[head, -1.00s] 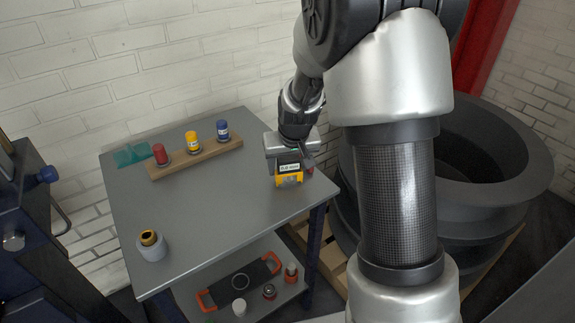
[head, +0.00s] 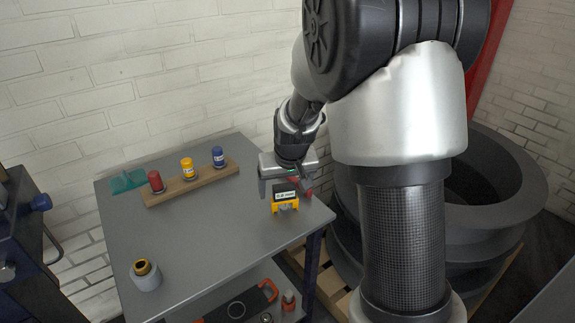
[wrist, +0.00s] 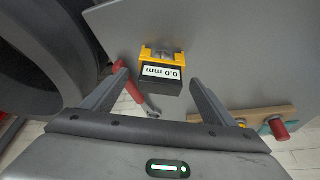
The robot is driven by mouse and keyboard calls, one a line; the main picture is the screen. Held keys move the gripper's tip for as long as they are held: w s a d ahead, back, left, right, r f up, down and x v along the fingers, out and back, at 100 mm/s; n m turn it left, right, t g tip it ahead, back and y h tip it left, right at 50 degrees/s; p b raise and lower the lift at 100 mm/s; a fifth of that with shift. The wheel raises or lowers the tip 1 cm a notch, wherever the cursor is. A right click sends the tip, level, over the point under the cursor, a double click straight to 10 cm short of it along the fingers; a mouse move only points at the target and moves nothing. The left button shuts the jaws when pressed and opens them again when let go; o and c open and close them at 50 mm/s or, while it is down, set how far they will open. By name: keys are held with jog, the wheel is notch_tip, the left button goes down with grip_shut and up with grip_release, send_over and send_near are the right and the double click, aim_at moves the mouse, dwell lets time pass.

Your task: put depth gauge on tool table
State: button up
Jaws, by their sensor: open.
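The depth gauge (head: 285,198), a yellow and black block with a white display, stands on the tool table (head: 215,235) near its right edge. In the wrist view the gauge (wrist: 162,72) shows "0.0 mm" and lies just beyond and between the two fingertips. My gripper (head: 287,180) is open, right behind and above the gauge; in the wrist view its fingers (wrist: 157,82) are spread to either side, apart from it.
A red-handled tool (wrist: 130,85) lies beside the gauge near the edge. A wooden rack (head: 190,185) with red, yellow and blue capped cylinders and a teal piece (head: 127,181) is at the back. The table's middle is clear.

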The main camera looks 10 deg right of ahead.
jog(key=p+v, duration=0.2)
jog(key=v, duration=1.2)
jog(key=shift+s, duration=0.1)
grip_shut()
dwell(0.5)
jog(key=shift+s+r, duration=0.1)
dwell(0.4)
jog(key=s+r+t, duration=0.1)
jog(key=s+r, duration=0.2)
jog(key=s, duration=0.7)
jog(key=s+r, duration=0.3)
jog(key=s, duration=0.8)
notch_tip(320, 180, up, 12)
jog(key=p, duration=1.2)
jog(key=shift+s+r, duration=0.2)
jog(key=shift+s, duration=0.1)
